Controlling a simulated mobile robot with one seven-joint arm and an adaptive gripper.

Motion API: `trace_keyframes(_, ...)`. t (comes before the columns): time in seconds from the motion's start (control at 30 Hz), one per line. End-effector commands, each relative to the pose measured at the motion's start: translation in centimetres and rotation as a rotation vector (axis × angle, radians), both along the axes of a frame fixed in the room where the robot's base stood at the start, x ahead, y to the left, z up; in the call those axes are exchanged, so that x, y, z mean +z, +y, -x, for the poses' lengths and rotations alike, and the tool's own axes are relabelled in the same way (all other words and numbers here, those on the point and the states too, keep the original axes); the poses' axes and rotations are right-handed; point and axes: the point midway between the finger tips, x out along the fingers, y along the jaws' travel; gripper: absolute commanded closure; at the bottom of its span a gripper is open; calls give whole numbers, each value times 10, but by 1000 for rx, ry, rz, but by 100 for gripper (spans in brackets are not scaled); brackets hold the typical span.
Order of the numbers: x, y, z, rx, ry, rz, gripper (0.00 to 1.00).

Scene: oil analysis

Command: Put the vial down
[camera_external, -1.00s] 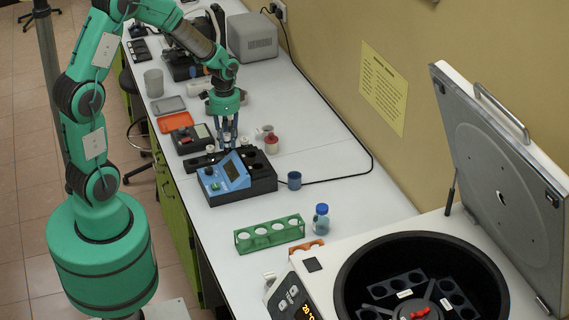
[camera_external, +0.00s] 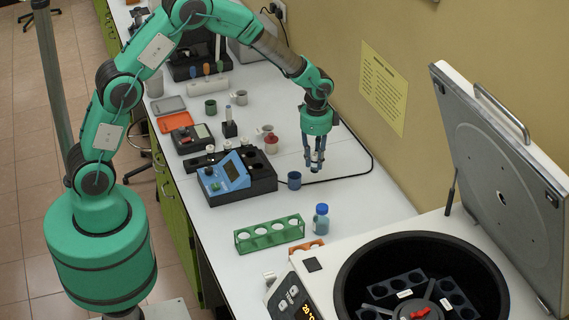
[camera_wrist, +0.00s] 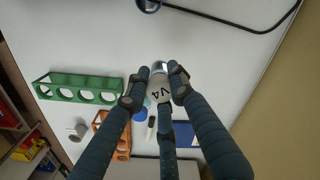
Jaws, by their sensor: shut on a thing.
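My gripper (camera_external: 316,164) points down over the white bench, right of the blue cup (camera_external: 294,180). In the wrist view my gripper (camera_wrist: 160,84) has its fingers closed around a vial (camera_wrist: 159,88). The vial is pale with a dark "V4" mark and a clear, shiny end. In the external view the fingers mostly hide it. I cannot tell how high it is above the bench. The blue cup also shows at the top edge of the wrist view (camera_wrist: 149,5).
A green rack (camera_external: 270,236), a blue-capped bottle (camera_external: 321,222) and an orange rack (camera_external: 308,245) stand nearer the camera. The open centrifuge (camera_external: 340,268) is at front right. A blue instrument (camera_external: 228,172) stands left, and a black cable (camera_external: 350,177) runs behind. Bare bench (camera_external: 350,205) lies around.

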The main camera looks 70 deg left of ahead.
Motion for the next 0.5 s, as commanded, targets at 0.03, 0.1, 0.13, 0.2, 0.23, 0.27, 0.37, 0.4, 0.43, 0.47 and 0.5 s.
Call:
trace_keyframes(0.03, -2, -17, -10, -30, 1, 0, 100)
trace_keyframes(0.1, -5, -37, -22, -65, 1, 0, 100)
trace_keyframes(0.13, -7, -45, -26, -80, 1, 0, 100)
trace_keyframes(0.2, -10, -65, -36, -114, 1, 0, 100)
trace_keyframes(0.23, -12, -73, -40, -128, 1, 0, 100)
trace_keyframes(0.27, -13, -81, -44, -142, 1, 0, 100)
trace_keyframes(0.37, -17, -104, -54, -180, 1, 0, 100)
trace_keyframes(0.4, -19, -112, -57, -194, 1, 0, 100)
trace_keyframes(0.43, -20, -118, -59, -202, 1, 0, 100)
trace_keyframes(0.47, -20, -124, -62, -212, -1, 0, 100)
trace_keyframes(0.5, -22, -131, -64, -224, -1, 0, 100)
